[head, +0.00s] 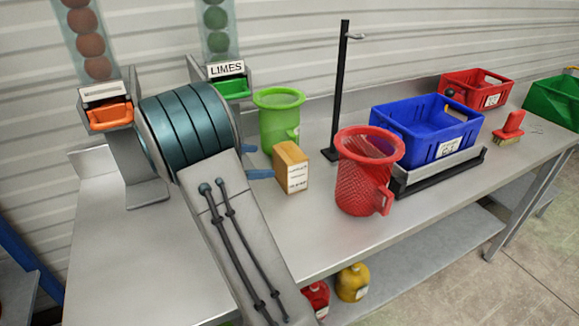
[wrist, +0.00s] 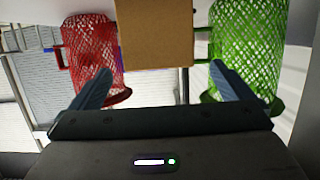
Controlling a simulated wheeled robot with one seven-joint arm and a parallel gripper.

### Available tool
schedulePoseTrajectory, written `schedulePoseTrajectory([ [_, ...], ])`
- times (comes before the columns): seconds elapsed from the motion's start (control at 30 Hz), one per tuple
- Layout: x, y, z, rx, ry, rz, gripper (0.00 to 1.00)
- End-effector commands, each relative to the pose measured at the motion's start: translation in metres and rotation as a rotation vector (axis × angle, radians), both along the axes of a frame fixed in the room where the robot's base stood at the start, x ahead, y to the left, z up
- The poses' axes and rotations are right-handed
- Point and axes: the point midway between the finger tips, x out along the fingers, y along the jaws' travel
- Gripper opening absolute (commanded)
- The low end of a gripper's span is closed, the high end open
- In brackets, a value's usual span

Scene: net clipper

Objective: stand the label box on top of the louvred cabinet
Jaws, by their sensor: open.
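The label box (head: 291,168) is a small tan carton with a white printed label, standing upright on the steel bench. In the wrist view the box (wrist: 155,35) shows as a plain brown face at top centre, in line with the gap between my fingers. My gripper (head: 260,161) is open and empty, its blue fingertips just left of the box in the head view. The fingers of the gripper (wrist: 165,82) are spread wider than the box in the wrist view. I cannot make out the louvred cabinet in either view.
A green mesh basket (head: 280,118) stands close behind the box, and a red mesh basket (head: 365,170) stands to its right. A blue crate (head: 425,125) sits on a scale beyond. A black post (head: 340,95) rises behind. The bench (head: 290,235) is clear in front of the box.

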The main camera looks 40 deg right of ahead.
Motion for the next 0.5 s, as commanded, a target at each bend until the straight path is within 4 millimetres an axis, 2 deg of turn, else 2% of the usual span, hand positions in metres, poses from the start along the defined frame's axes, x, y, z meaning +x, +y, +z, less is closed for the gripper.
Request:
schedulePoseTrajectory([
  [0.1,-0.006,-0.019,-0.005,0.002,0.002,-0.002,1.0],
  [0.37,-0.011,-0.038,-0.01,0.002,0.002,-0.001,1.0],
  [0.5,-0.017,-0.057,-0.013,0.003,0.004,-0.003,1.0],
])
